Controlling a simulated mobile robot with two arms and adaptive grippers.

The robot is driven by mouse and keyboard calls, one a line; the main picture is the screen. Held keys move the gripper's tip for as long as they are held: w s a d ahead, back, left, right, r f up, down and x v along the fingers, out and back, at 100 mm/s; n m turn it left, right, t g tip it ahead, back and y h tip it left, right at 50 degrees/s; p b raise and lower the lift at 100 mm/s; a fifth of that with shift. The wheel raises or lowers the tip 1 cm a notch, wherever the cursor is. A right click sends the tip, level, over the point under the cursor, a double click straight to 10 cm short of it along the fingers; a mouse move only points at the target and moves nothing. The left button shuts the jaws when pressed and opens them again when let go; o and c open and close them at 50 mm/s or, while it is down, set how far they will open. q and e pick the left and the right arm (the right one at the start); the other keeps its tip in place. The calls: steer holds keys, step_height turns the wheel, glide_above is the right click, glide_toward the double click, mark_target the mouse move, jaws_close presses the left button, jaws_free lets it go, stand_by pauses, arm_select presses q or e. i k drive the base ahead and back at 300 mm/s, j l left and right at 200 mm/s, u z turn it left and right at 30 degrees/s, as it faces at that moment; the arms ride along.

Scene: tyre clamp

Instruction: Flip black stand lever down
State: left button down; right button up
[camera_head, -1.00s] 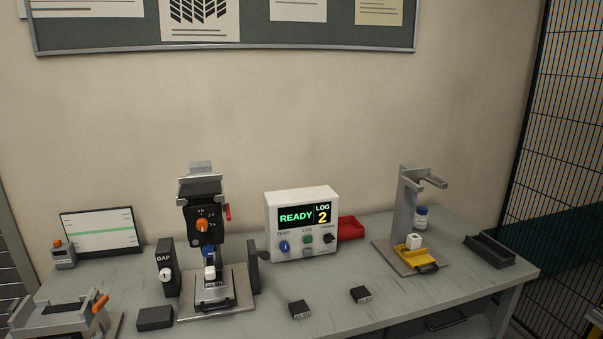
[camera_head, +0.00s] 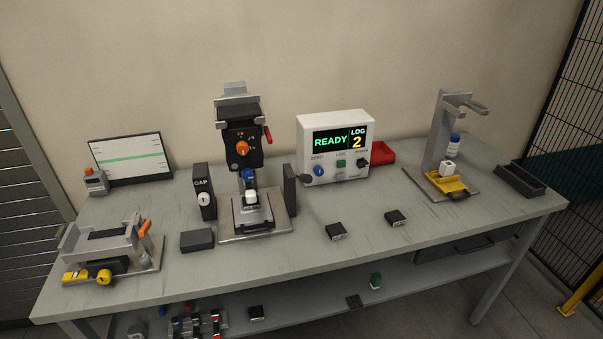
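A stand with a black head (camera_head: 238,149) is left of the middle of the bench. It has an orange knob (camera_head: 242,148) on its front. A small red lever (camera_head: 267,134) sits on the right side of the head, near its top; it is too small to tell its exact position. Below the head, a small white block (camera_head: 251,197) stands on the stand's base plate (camera_head: 280,225). Neither of my grippers is in view, and nothing touches the lever.
A white READY/LOG 2 box (camera_head: 308,121) stands right of the stand. A black GAP block (camera_head: 203,191) flanks it on the left. A clamp fixture with an orange lever (camera_head: 144,230) is at the front left. A grey stand (camera_head: 437,130) is at right. The front middle of the bench (camera_head: 320,262) is mostly clear.

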mark_target(307, 178)
steer(key=i+l+u, duration=0.2)
steer(key=i+l, duration=0.15)
steer(key=l, duration=0.25)
steer(key=i+l+u, duration=0.1)
steer(key=l, duration=0.25)
steer(key=i+l+u, duration=0.1)
steer(key=i+l, duration=0.15)
steer(key=i+l+u, duration=0.1)
steer(key=l, duration=0.35)
steer(key=i, duration=0.05)
